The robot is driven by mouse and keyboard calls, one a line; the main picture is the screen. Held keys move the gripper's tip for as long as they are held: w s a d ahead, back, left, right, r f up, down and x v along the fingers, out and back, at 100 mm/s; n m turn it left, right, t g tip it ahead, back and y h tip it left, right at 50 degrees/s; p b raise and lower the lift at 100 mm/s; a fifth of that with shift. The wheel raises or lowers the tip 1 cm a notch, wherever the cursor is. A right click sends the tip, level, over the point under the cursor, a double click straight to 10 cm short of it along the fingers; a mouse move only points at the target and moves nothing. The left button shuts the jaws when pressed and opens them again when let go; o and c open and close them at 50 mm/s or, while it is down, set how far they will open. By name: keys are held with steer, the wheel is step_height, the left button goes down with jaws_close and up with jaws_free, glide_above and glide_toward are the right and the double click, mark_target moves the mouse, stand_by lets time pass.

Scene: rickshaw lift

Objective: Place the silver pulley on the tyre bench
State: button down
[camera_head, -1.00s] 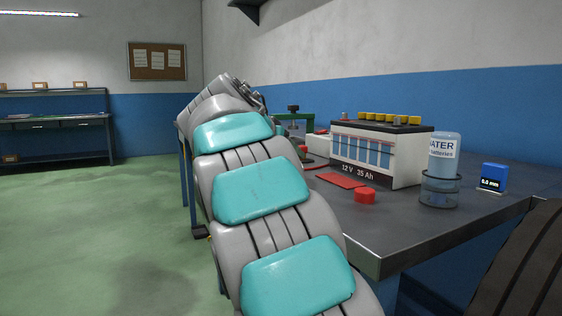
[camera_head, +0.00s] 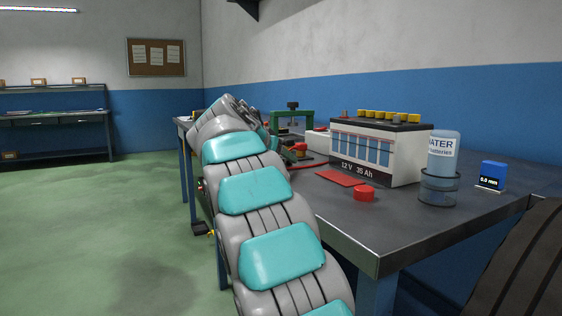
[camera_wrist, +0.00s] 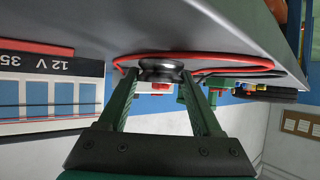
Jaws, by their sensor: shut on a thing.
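In the wrist view, the silver pulley (camera_wrist: 161,66) is held between the tips of the two green fingers of my gripper (camera_wrist: 160,74). The gripper is shut on it. The pulley is close to the grey bench top, which appears upside down there; I cannot tell whether they touch. In the head view, my own arm hides the pulley and the gripper. The grey bench (camera_head: 420,221) runs along the right wall. Another bench (camera_head: 58,121) stands at the far left. I cannot tell which is the tyre bench.
The near bench holds a battery (camera_head: 376,151), a red cap (camera_head: 364,194), a water bottle (camera_head: 441,157), a blue gauge (camera_head: 492,174) and a green frame-like tool (camera_head: 292,117). A red cable (camera_wrist: 225,59) lies near the pulley. The green floor (camera_head: 110,220) is open at left.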

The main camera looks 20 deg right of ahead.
steer(key=shift+f, duration=0.35)
steer(key=shift+c, duration=0.3)
jaws_free()
steer(key=shift+f, duration=0.1)
steer(key=v, duration=1.2)
steer(key=shift+a, duration=0.1)
